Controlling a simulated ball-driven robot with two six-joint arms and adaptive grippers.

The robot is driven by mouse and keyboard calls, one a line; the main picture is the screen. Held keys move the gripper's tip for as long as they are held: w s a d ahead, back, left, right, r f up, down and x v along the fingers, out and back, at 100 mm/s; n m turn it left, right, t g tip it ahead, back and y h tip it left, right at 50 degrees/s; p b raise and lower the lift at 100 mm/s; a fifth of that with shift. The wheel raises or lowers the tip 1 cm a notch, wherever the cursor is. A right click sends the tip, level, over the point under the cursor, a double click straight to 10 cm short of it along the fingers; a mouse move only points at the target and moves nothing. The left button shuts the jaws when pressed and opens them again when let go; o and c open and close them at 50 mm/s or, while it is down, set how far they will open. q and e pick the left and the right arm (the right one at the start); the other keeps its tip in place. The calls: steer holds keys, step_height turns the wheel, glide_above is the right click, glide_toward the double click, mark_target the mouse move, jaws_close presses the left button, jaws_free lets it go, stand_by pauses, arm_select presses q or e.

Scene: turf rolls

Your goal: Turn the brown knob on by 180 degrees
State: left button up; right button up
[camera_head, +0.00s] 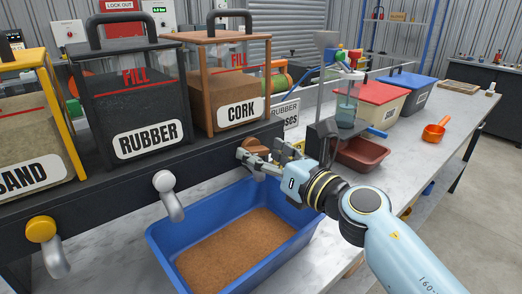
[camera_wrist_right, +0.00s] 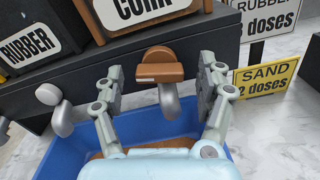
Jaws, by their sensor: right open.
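The brown knob (camera_head: 254,144) sits on the front of the dark dispenser rail below the CORK bin (camera_head: 228,85). In the right wrist view the knob (camera_wrist_right: 160,71) shows a flat brown grip bar lying across, with a grey spout (camera_wrist_right: 169,103) under it. My right gripper (camera_head: 268,159) is at the knob. In the wrist view its open fingers (camera_wrist_right: 160,82) stand to the left and right of the knob, with gaps visible on both sides. My left gripper is not in view.
A blue tub (camera_head: 160,238) with brown granules stands below the spouts. The white knob (camera_head: 163,181) and yellow knob (camera_head: 41,229) are to the left. The RUBBER bin (camera_head: 112,93) stands beside CORK. A yellow SAND sign (camera_wrist_right: 266,80) stands right of the gripper. A red-brown tray (camera_head: 362,154) lies right.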

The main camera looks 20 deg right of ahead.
steer(key=shift+w+a, duration=0.2)
steer(key=shift+w, duration=0.35)
steer(key=c, duration=1.2)
steer(key=shift+o, duration=0.2)
steer(key=shift+r+m+p, duration=0.1)
steer(key=shift+m+p, duration=0.5)
steer(key=shift+m, duration=0.1)
steer(key=o, duration=1.2)
steer(key=shift+c, duration=0.2)
steer(key=v, duration=1.2)
